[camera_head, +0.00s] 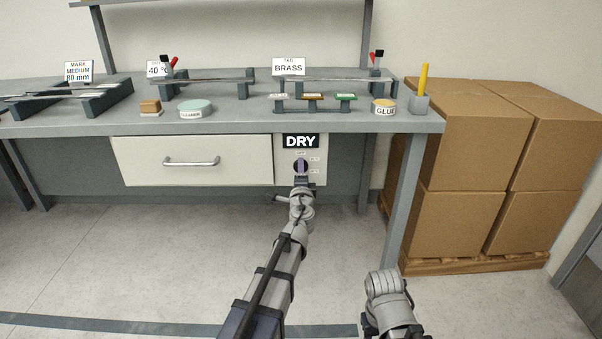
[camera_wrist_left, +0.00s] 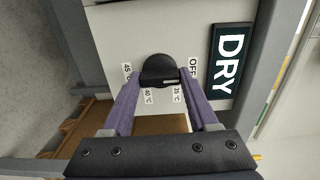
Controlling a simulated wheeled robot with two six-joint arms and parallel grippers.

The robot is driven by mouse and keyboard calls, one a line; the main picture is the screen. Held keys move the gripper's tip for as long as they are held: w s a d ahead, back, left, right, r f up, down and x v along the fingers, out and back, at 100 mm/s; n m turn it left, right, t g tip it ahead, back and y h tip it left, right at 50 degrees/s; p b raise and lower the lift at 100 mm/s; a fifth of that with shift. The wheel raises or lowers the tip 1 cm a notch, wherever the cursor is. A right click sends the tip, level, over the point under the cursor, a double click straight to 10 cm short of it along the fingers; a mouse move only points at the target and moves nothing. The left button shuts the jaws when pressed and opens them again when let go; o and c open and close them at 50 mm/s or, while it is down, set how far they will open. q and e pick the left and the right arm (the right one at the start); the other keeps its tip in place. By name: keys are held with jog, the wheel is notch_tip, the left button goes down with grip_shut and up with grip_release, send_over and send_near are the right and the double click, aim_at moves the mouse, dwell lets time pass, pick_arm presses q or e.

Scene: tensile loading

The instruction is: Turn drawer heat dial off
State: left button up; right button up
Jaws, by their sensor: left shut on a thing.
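The heat dial is a black round knob (camera_wrist_left: 158,70) on the pale panel beside the drawer, below the DRY sign (camera_wrist_left: 229,60). In the left wrist view its labels read 45, 40 °C, 35 °C and OFF (camera_wrist_left: 193,68). A pale mark on the knob lies on the side near the 35 °C label. My left gripper (camera_wrist_left: 160,82) has its purple fingers on either side of the knob, shut on it. In the head view the left gripper (camera_head: 300,167) covers most of the dial. My right arm is low at the bottom right; its fingers do not show.
The closed drawer (camera_head: 230,155) with a bar handle (camera_head: 191,162) is left of the dial panel. The bench top (camera_head: 230,118) above holds racks, a cleaning tub, a glue tub and a yellow stick in a holder. Cardboard boxes (camera_head: 455,140) stand on a pallet at right. The floor is clear.

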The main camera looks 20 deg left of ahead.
dwell(0.4)
pick_arm(q)
jog(key=o, duration=1.4)
jog(key=shift+s, duration=0.1)
jog(key=v, duration=0.7)
jog(key=shift+s+d, duration=0.1)
jog(key=shift+s, duration=0.25)
